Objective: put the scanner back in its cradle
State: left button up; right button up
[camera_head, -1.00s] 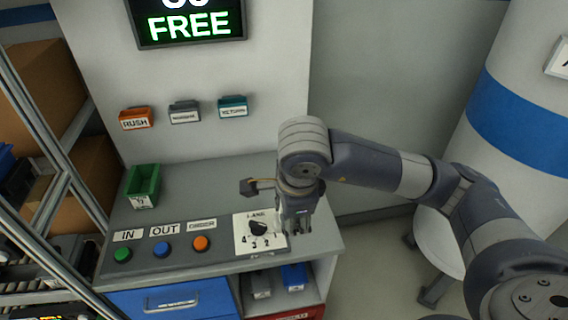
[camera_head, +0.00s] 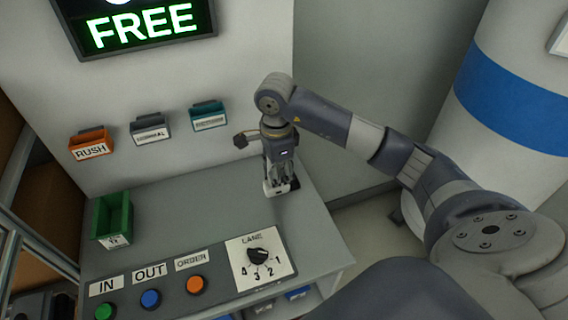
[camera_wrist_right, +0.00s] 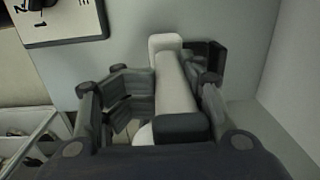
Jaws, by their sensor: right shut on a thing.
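My right gripper (camera_head: 279,181) reaches down at the back right of the grey desk, near the wall. It is shut on the scanner, a pale, long-bodied thing that shows between the fingers in the right wrist view (camera_wrist_right: 175,82). In the head view only a small pale end of the scanner (camera_head: 270,189) shows below the fingers, close to the desk top. A dark piece (camera_wrist_right: 214,54) stands just beside the scanner's far end; I cannot tell whether it is the cradle. The fingers hide much of the scanner. My left gripper is not in view.
The lane dial panel (camera_head: 261,271) lies in front of the gripper. Green, blue and orange buttons (camera_head: 196,285) line the desk's front, and a green bin (camera_head: 113,216) stands at left. Small wall trays (camera_head: 151,130) hang behind. The desk between bin and gripper is clear.

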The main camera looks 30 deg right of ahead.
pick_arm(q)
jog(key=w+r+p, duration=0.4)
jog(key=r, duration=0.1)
pick_arm(e)
jog(key=w+d+f, duration=0.1)
jog(key=d+f, duration=0.1)
jog(key=w+d+f, duration=0.1)
jog(key=w+d, duration=0.1)
jog(key=shift+w+d+f, duration=0.1)
jog(key=shift+w+f, duration=0.05)
jog(key=shift+f, duration=0.2)
jog(key=shift+f+b, duration=0.15)
jog(key=shift+b, duration=0.15)
jog(key=o, duration=1.2)
jog(key=shift+c, duration=0.2)
jog(key=o, duration=0.3)
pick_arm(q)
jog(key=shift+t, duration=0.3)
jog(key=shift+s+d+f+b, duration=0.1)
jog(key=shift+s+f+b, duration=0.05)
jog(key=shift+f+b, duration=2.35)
pick_arm(e)
notch_tip(320, 180, up, 12)
